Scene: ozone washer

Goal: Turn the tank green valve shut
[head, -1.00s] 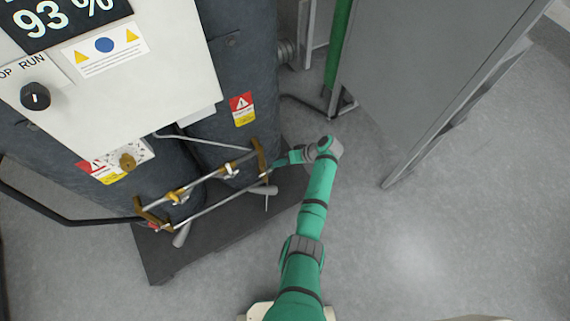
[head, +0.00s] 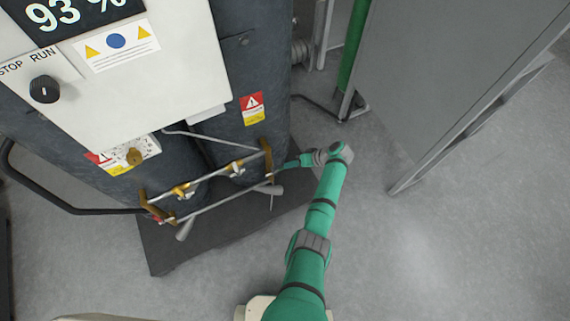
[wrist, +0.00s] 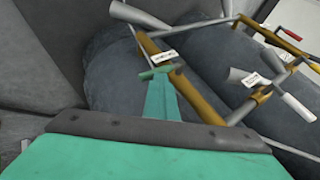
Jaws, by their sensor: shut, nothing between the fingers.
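The tank green valve's small green handle (wrist: 154,73) shows in the wrist view beside a white tag, next to a brass pipe (wrist: 180,80). It lies across the view just beyond my fingertips. My gripper (wrist: 161,92) is shut, with nothing between its fingers. Its tips reach the handle or stop just short of it; I cannot tell which. In the head view my gripper (head: 283,166) is at the right end of the pipe frame, by the brass upright (head: 267,160). The green handle cannot be made out apart from my gripper there.
Grey pipe (head: 225,196) with brass fittings crosses in front of dark tanks (head: 250,75). Red handles (wrist: 291,35) show in the wrist view. A white control panel (head: 120,90) overhangs at left. A grey cabinet (head: 450,80) stands at right; the floor between is clear.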

